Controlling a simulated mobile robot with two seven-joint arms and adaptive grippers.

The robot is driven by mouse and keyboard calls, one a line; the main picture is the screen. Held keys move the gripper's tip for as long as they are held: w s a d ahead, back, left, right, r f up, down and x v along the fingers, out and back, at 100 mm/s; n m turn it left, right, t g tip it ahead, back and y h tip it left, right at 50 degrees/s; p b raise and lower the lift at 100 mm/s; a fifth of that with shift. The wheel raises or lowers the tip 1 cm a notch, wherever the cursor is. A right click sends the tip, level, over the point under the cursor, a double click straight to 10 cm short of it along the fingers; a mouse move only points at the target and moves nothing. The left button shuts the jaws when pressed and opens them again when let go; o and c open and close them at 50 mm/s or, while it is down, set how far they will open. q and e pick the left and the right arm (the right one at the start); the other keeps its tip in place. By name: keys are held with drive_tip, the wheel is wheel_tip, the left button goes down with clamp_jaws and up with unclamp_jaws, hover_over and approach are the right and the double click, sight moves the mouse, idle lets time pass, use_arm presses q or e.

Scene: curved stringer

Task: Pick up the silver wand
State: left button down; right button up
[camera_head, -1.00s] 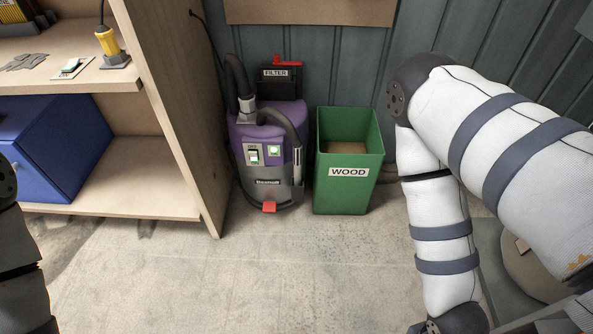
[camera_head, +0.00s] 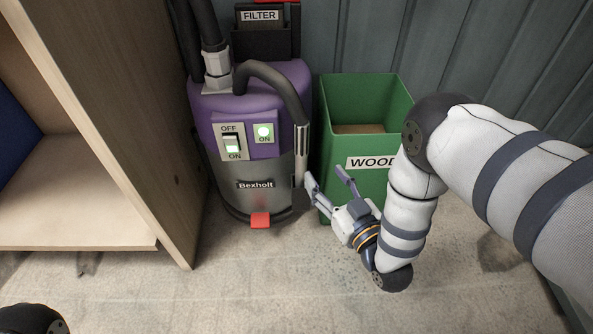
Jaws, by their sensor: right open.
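The silver wand (camera_head: 302,156) hangs upright at the right side of the purple and grey vacuum (camera_head: 260,160), at the end of a dark hose (camera_head: 270,76) that curves down from the vacuum's top. My right gripper (camera_head: 326,177) is open and empty. Its fingers point up and to the left, with the left fingertip close to the wand's lower end; I cannot tell whether they touch. My left gripper is not in view; only a dark part of my left arm shows at the bottom left corner.
A green bin (camera_head: 361,108) labelled WOOD stands right of the vacuum, behind my right gripper and forearm. A wooden shelf unit (camera_head: 110,110) stands at the left. The concrete floor (camera_head: 240,290) in front is clear. A dark panelled wall (camera_head: 480,60) is behind.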

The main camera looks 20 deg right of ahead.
sight(304, 151)
drive_tip(key=w+b, duration=0.1)
drive_tip(key=w, duration=0.2)
drive_tip(key=w+a+b, duration=0.1)
drive_tip(key=w+b, duration=0.1)
drive_tip(key=w, duration=0.2)
drive_tip(key=w+b, duration=0.1)
drive_tip(key=w, duration=0.3)
drive_tip(key=shift+w+a+f, duration=0.15)
drive_tip(key=shift+a, duration=0.25)
drive_tip(key=shift+w, duration=0.2)
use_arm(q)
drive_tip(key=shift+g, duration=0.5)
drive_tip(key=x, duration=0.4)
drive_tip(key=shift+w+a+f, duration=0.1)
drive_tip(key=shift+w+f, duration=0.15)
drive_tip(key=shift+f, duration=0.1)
use_arm(e)
drive_tip(key=shift+r, duration=0.2)
clamp_jaws()
